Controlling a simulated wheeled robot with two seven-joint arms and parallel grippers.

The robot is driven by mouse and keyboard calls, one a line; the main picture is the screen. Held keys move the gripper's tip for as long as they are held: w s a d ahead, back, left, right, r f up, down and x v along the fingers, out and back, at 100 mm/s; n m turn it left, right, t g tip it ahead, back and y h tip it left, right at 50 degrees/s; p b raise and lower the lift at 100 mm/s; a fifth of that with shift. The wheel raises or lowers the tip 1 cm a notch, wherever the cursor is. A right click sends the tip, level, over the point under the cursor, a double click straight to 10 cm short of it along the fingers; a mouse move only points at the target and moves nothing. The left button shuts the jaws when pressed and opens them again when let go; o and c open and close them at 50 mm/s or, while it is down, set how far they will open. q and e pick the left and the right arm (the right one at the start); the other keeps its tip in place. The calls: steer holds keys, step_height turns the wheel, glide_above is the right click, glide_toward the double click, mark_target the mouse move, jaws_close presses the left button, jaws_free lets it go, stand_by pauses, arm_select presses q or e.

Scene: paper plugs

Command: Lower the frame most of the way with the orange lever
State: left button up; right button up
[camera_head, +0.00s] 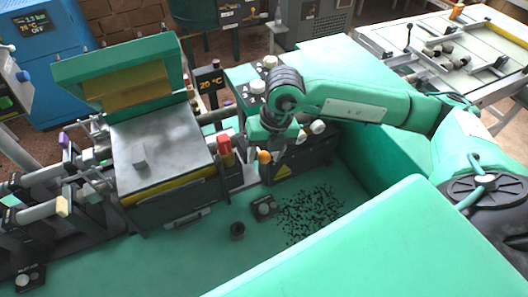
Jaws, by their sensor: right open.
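The frame (80,68) is a green, raised, tilted piece with a tan panel, standing behind and above the grey block (160,150) at left. The orange lever shows as a small orange ball knob (264,156) on the dark control unit right of the block. My right gripper (273,143) points down just above the orange knob and is open. Its fingers are small and dark here, and I cannot tell whether they touch the knob. The lever's shaft is mostly hidden behind the gripper. My left gripper is not in view.
A red knob (225,144) stands just left of my right gripper, and white knobs (317,127) are close on its right. Black bits (310,210) lie scattered on the green surface below, beside a small dark ring (237,230). A large green panel (400,250) fills the lower right.

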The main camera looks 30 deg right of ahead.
steer(key=shift+a+f, duration=0.1)
steer(key=shift+f, duration=0.6)
jaws_close()
